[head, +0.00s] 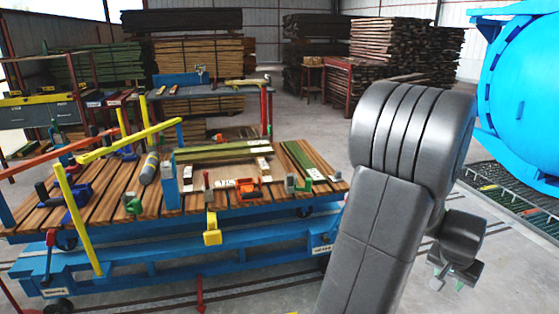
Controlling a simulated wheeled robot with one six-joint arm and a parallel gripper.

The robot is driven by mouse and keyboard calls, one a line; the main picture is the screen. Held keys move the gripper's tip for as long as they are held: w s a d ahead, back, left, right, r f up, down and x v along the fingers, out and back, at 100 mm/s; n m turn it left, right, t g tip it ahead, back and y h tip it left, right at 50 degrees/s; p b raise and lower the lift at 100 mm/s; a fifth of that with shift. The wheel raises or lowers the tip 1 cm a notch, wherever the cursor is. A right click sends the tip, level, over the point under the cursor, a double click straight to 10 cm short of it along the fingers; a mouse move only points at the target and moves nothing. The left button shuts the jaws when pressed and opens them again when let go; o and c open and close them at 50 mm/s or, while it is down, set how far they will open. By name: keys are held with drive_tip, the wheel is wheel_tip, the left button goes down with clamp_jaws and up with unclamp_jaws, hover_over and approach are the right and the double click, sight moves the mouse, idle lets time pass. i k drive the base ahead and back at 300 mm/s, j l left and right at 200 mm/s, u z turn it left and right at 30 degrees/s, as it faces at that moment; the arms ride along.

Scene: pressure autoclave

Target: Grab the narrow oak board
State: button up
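I cannot tell for sure which piece is the narrow oak board. On the slatted top of the blue cart (105,195) lie a long olive-green board (228,150) and a shorter green board (297,160), set at an angle to each other. A pale wooden piece (247,82) lies on the bench behind. My gripper (452,284) hangs at the lower right, partly behind my grey arm, well right of the cart and away from all boards. It is small and turned away, so its opening is unclear, and no board shows in it.
A blue autoclave (525,95) stands at the right beside a floor grating (515,190). Timber stacks (200,62) fill the back.

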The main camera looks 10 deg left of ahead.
sight(310, 170)
drive_tip(key=i+l+u, duration=0.1)
drive_tip(key=i+u, duration=0.15)
drive_tip(key=u, duration=0.2)
drive_tip(key=i+l+u, duration=0.2)
drive_tip(key=u, duration=0.2)
drive_tip(key=i+l+u, duration=0.25)
drive_tip(key=u, duration=0.2)
drive_tip(key=i+l+u, duration=0.15)
drive_tip(key=l+u, duration=0.3)
drive_tip(key=i+l, duration=0.15)
drive_tip(key=l, duration=0.3)
drive_tip(key=i+l+u, duration=0.1)
drive_tip(key=l, duration=0.4)
drive_tip(key=i+l, duration=0.15)
drive_tip(key=l, duration=0.3)
drive_tip(key=i+l+u, duration=0.15)
drive_tip(key=l, duration=0.35)
drive_tip(key=i+l, duration=0.1)
drive_tip(key=l, duration=0.35)
